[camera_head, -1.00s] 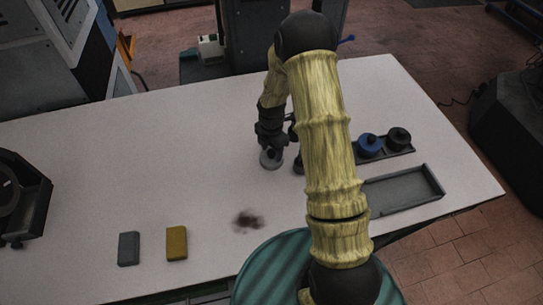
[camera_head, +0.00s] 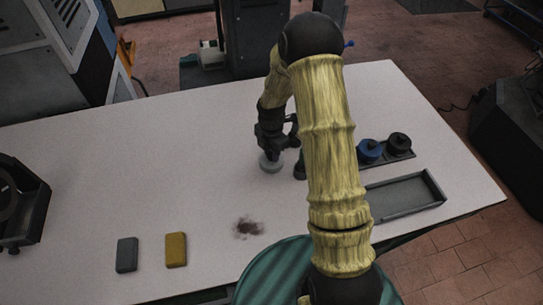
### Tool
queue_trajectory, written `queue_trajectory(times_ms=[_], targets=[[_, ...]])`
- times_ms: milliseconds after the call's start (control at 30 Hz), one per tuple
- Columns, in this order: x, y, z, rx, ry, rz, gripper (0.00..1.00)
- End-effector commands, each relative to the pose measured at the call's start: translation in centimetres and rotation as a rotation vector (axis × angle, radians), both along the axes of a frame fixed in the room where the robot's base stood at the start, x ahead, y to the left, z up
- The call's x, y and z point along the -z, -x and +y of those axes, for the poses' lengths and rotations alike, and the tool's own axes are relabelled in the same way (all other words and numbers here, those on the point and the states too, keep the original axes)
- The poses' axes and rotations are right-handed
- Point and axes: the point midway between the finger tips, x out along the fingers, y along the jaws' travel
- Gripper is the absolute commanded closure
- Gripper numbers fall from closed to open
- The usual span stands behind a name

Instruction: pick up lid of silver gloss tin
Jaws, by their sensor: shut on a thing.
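The silver gloss tin (camera_head: 269,168) stands upright on the white table, left of my arm. Only its pale lower rim and side show clearly. My gripper (camera_head: 270,153) points down onto the top of the tin and is shut on its lid. The lid's knob is hidden by the dark fingers, and I cannot see a gap between lid and tin.
A blue tin (camera_head: 368,151) and a black tin (camera_head: 399,145) stand in a tray at right. An empty grey tray (camera_head: 408,197) lies nearer.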

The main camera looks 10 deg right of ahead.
Motion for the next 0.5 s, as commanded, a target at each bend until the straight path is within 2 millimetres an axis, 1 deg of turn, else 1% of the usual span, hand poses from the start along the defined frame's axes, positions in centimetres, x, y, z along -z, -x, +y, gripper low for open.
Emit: queue_trajectory(times_ms=[300, 400, 500], targets=[[-5.4, -0.1, -0.1, 0.0, 0.0, -0.006, 0.85], [-6.9, -0.1, 0.0, 0.0, -0.001, -0.005, 0.85], [-7.9, -0.1, 0.0, 0.001, -0.001, -0.003, 0.85]])
